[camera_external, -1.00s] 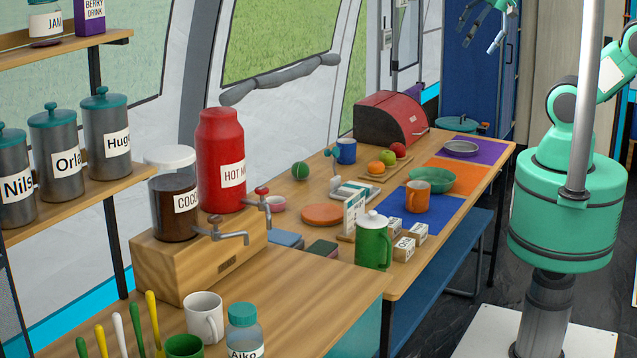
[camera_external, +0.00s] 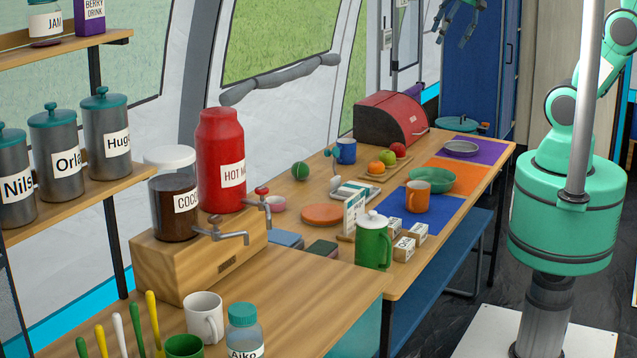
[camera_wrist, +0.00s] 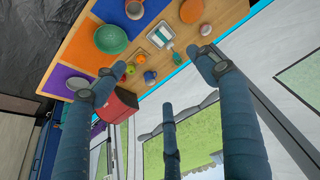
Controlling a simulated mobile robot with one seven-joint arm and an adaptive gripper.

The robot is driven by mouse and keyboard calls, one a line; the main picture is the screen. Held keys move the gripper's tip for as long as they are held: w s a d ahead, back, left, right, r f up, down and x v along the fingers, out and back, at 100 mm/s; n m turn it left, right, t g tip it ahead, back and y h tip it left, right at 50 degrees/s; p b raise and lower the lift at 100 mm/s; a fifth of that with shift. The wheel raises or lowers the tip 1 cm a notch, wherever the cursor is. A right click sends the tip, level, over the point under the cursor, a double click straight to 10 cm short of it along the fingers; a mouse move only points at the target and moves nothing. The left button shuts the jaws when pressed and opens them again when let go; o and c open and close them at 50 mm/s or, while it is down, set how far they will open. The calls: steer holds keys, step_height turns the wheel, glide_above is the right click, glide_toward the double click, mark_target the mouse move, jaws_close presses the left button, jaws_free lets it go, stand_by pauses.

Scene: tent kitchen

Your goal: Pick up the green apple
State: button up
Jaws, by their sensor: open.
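The green apple (camera_external: 387,157) sits on a small wooden board in the external view, partly hidden behind an orange (camera_external: 376,168) and beside a red apple (camera_external: 398,150). In the wrist view the fruit group is tiny; a greenish fruit (camera_wrist: 140,58) shows there. My gripper (camera_external: 460,20) is high above the far end of the table, well apart from the fruit and partly cut off by the top edge. In the wrist view my gripper (camera_wrist: 160,84) has its three fingers spread wide, with nothing between them.
A red bread box (camera_external: 391,119) stands behind the fruit, and a blue mug (camera_external: 346,151) stands to its left. A green bowl (camera_external: 438,181) and an orange mug (camera_external: 417,197) stand in front on coloured mats.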

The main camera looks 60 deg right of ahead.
steer(key=w+d+f+g+b, duration=0.1)
steer(key=w+d+f, duration=0.15)
steer(key=w, duration=0.35)
steer(key=w+d+f, duration=0.2)
steer(key=w+d, duration=0.2)
steer(key=w, duration=0.2)
steer(key=g+b, duration=0.2)
steer(key=b, duration=0.1)
glide_above(388, 152)
steer(key=s, duration=0.2)
step_height(388, 152, down, 34)
steer(key=shift+w+d+f, duration=0.25)
steer(key=shift+f, duration=0.05)
steer(key=shift+w+f+b, duration=0.2)
steer(key=shift+f, duration=1.2)
steer(key=shift+w+f+b, duration=0.15)
steer(key=shift+f+b, duration=0.1)
steer(key=shift+f, duration=1.2)
steer(key=shift+w+f+b, duration=0.2)
steer(key=shift+f, duration=1.2)
steer(key=shift+f, duration=0.15)
